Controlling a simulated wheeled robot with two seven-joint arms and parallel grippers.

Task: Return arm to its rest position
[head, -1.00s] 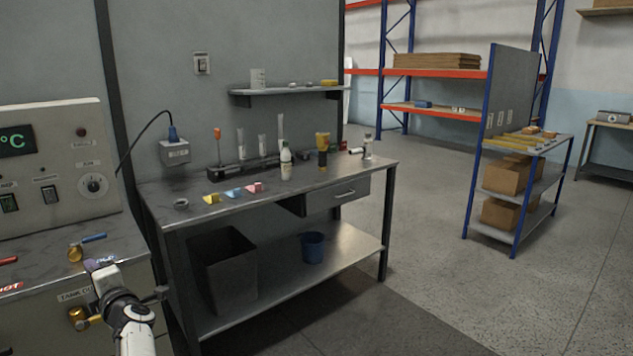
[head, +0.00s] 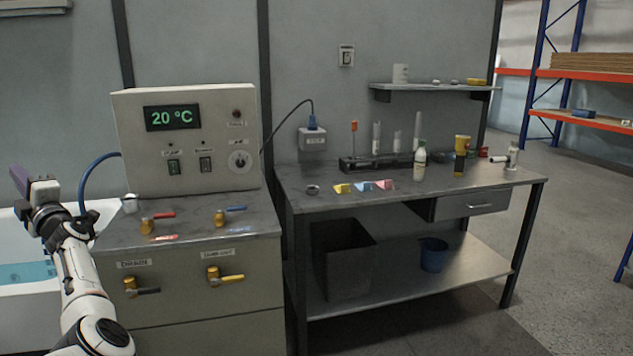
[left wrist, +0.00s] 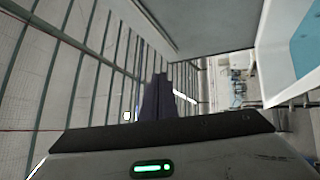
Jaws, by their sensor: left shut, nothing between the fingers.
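My left arm rises from the bottom left of the head view. Its gripper (head: 20,181) is raised at the far left edge, beside the blue hose and in front of the grey wall. In the left wrist view the dark fingers (left wrist: 158,97) are together with nothing between them. The gripper touches nothing that I can see. My right gripper is not in view.
A white tub (head: 20,290) with blue water lies beside my left arm. The control cabinet (head: 190,296), with valves and a 20 °C display (head: 172,117), stands to its right. A workbench (head: 300,186) carries bottles and coloured blocks. Open floor lies at right.

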